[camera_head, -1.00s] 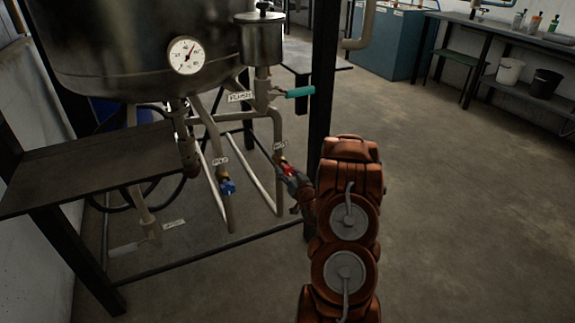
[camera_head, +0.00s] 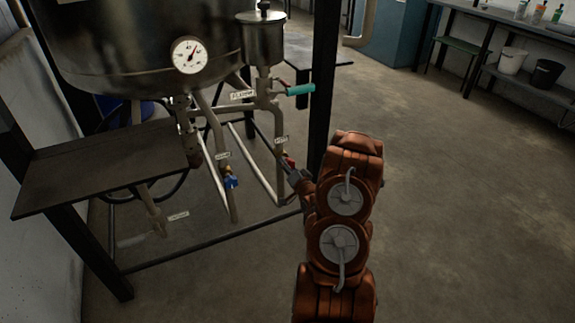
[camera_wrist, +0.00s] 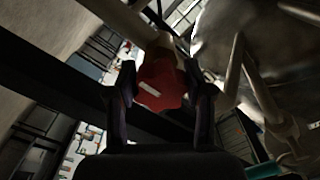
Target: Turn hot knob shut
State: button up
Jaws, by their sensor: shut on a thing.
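The hot knob (camera_wrist: 160,84) is red with a white bar mark, and it fills the space between my fingers in the wrist view. My gripper (camera_wrist: 162,98) is shut on it, one dark finger on each side. In the head view the red knob (camera_head: 288,162) sits on the right-hand pipe, below a small label (camera_head: 281,140) too small to read. My gripper (camera_head: 296,176) reaches it from the right, and my arm hides part of the area around it.
A blue knob (camera_head: 231,182) sits on the pipe to the left. A black post (camera_head: 323,90) stands close beside my arm. A tank with a gauge (camera_head: 187,55) hangs above. The floor at right is clear.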

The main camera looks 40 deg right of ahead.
dwell(0.3)
jog(key=o, duration=1.2)
jog(key=shift+c, duration=0.2)
jog(key=v, duration=1.2)
